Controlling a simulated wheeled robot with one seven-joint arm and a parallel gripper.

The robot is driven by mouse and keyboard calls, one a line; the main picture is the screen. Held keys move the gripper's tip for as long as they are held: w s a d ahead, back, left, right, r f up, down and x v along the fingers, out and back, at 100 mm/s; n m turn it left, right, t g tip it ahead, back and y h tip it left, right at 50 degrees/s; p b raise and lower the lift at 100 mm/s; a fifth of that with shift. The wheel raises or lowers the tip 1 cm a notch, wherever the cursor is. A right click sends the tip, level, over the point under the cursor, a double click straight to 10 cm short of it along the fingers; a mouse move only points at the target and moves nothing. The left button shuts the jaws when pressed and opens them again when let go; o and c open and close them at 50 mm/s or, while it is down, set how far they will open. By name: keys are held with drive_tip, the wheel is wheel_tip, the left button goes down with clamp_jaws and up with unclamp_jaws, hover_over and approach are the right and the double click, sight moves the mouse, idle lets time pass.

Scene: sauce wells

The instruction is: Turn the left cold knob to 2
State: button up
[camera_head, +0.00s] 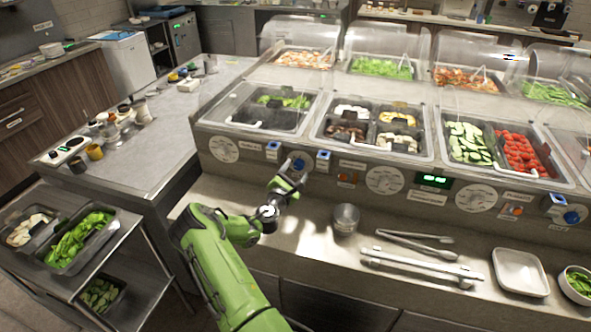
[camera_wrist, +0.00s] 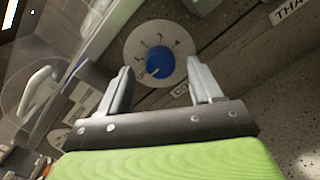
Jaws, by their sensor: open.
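The left cold knob is blue on a pale round dial plate with small dark marks; it shows in the wrist view (camera_wrist: 159,61), ahead of my gripper. In the head view the knob (camera_head: 299,164) is on the counter's front panel, partly hidden behind my gripper (camera_head: 291,179). In the wrist view my gripper (camera_wrist: 159,69) is open, with one finger on each side of the knob in the picture. Nothing is between the fingers. I cannot tell whether they touch the dial. The number the knob points at is too small to read.
Another blue knob (camera_head: 571,217) is far right on the panel. Round gauges (camera_head: 385,181) and a green display (camera_head: 433,180) are between. Food wells with clear covers are above.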

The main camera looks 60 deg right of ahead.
drive_tip(key=shift+w+d, duration=0.1)
drive_tip(key=shift+d, duration=0.8)
drive_tip(key=c, duration=1)
drive_tip(key=shift+c, duration=0.2)
